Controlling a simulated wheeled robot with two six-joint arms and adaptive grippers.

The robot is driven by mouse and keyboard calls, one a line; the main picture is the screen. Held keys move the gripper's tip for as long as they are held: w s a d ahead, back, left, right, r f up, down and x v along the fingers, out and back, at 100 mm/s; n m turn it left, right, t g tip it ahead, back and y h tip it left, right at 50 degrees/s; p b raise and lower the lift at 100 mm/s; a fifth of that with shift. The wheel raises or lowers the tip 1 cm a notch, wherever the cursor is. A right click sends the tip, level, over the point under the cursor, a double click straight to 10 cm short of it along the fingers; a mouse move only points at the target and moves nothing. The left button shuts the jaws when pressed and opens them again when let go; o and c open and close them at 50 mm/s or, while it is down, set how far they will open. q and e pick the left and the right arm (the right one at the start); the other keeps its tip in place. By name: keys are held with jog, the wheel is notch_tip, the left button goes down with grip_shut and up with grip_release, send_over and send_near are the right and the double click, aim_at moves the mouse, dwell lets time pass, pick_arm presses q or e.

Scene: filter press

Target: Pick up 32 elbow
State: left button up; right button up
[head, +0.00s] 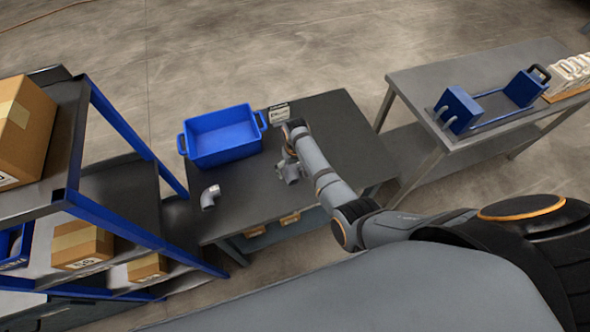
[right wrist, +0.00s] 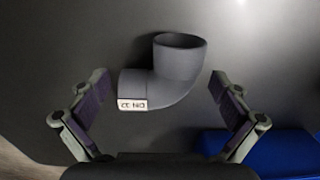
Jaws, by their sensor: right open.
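A grey pipe elbow (right wrist: 180,75) lies on the dark tabletop in the right wrist view, with a white label that appears upside down and seems to read DN 32. My right gripper (right wrist: 158,78) is open, with one finger on each side of the elbow and a visible gap to both. In the head view my right gripper (head: 289,170) is low over the middle of the table, largely covering what is beneath it. A second grey elbow (head: 210,197) lies on the table's left part; its size cannot be read. My left gripper is not in view.
A blue bin (head: 222,139) stands at the table's back, near my right gripper; its edge shows in the right wrist view (right wrist: 270,150). A small labelled block (head: 279,113) sits beside it. A shelf with cartons (head: 82,245) stands left, a grey bench (head: 455,75) right.

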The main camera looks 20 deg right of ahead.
jog(key=shift+f, duration=0.45)
jog(key=c, duration=1.1)
jog(key=shift+r, duration=0.1)
